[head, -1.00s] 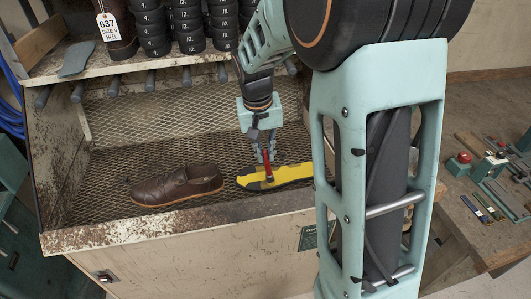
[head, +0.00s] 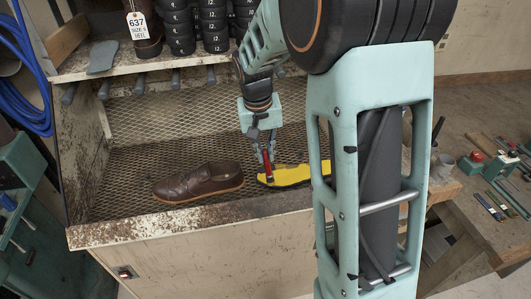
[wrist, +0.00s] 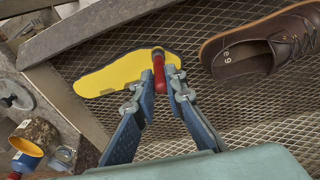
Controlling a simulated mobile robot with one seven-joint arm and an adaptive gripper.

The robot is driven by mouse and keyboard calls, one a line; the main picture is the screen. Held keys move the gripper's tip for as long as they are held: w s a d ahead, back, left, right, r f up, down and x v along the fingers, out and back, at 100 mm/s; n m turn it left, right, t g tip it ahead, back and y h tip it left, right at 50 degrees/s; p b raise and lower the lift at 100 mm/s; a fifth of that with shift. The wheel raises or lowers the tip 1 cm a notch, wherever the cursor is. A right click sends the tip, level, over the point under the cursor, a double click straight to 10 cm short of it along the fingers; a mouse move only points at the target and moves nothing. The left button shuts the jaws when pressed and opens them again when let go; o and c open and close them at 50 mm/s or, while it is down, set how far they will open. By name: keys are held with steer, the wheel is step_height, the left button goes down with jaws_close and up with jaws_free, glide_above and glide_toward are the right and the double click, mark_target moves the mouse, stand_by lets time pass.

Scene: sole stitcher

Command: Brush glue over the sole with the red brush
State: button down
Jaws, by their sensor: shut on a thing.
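My gripper (head: 266,150) is shut on the red brush (head: 267,165) and holds it pointing down at the left end of the sole (head: 292,175). The sole is flat and yellow on top, and it lies on the mesh floor; my arm hides its right end in the head view. In the wrist view the fingertips (wrist: 160,82) pinch the red brush (wrist: 159,68), which overlaps one end of the yellow sole (wrist: 115,75). The bristles are hidden, so contact with the sole cannot be told.
A brown shoe (head: 200,183) stands on the mesh left of the sole. The bench's worn front rim (head: 160,230) runs in front. A shelf (head: 130,65) with stacked black heels is above. A yellow-lined pot (wrist: 25,145) shows at lower left in the wrist view.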

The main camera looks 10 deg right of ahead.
steer(key=shift+a+r+p, duration=0.25)
steer(key=shift+p, duration=0.05)
steer(key=shift+r, duration=0.7)
steer(key=shift+d+r+p, duration=0.2)
steer(key=shift+r+p, duration=2.2)
steer(key=shift+r, duration=0.7)
